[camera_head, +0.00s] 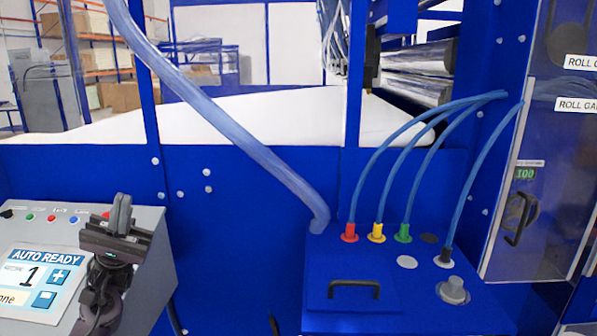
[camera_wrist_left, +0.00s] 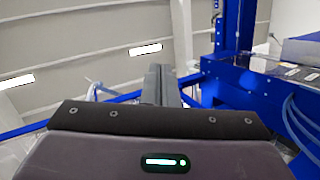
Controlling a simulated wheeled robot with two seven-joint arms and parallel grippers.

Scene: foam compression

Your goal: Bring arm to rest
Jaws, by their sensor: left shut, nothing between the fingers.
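My left gripper (camera_head: 121,212) is in the lower left of the head view, pointing up, in front of the grey control panel. Its fingers are together with nothing between them. In the left wrist view the shut fingers (camera_wrist_left: 159,84) point up towards a pale ceiling with lights. The gripper covers part of the control panel (camera_head: 152,262), whose screen (camera_head: 38,280) reads "AUTO READY" and "1". I cannot tell from the picture how far the gripper is from the panel. My right gripper is not in view.
A blue box (camera_head: 345,318) with a black handle, coloured hose connectors and a grey knob (camera_head: 453,290) stands at lower centre. Blue hoses (camera_head: 388,189) rise from it. A thick hose (camera_head: 235,126) crosses diagonally. A cabinet door (camera_head: 545,160) is at right. White foam (camera_head: 240,120) lies behind the blue frame.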

